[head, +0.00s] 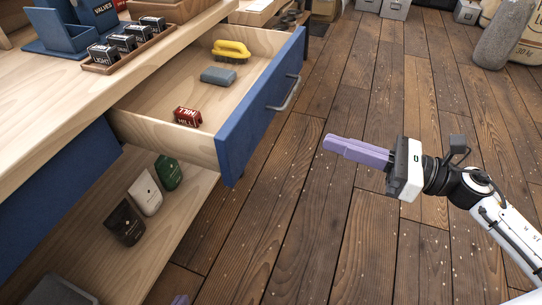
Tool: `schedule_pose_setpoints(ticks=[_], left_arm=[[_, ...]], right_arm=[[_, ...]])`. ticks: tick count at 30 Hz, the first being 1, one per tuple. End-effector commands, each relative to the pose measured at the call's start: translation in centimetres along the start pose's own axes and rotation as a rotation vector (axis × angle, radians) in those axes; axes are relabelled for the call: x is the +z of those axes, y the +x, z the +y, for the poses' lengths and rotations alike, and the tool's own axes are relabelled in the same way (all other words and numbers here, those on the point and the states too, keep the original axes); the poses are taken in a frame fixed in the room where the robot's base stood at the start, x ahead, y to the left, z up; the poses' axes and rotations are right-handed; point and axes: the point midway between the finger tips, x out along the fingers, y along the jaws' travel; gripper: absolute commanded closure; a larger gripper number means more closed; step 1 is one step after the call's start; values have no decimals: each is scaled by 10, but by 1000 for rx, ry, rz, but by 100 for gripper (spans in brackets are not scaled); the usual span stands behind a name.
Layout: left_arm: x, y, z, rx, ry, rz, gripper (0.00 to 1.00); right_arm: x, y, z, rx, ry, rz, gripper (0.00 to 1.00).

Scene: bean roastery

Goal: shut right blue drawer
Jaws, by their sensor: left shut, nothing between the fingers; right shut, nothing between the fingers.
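The right blue drawer (232,144) stands pulled well out from the wooden counter, with its blue front facing right and a metal handle (288,94) on it.
The counter top (60,95) carries a tray of small dark boxes (125,42) and a blue holder (60,35). Several bags (146,190) stand on the shelf below. The wooden floor right of the drawer is clear. Sacks (505,35) and grey bins (395,8) stand far back.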

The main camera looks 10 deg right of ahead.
Motion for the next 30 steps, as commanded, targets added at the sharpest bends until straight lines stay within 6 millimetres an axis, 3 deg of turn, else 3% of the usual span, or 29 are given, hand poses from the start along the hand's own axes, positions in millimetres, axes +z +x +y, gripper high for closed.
schedule_pose_setpoints(ticks=[3, 8, 21, 30], left_arm=[[6, 6, 0, 3, -2, 4, 100], [4, 4, 0, 4, -3, 5, 100], [-5, 0, -1, -1, -2, 30, 100], [10, -2, -2, -6, -5, 3, 100]], right_arm=[[-8, -1, 2, 45, -123, 36, 100], [-6, 12, 4, 56, -150, 43, 100], [-8, 100, 9, 54, -143, 38, 100], [-12, 135, 10, 52, -140, 40, 100]])
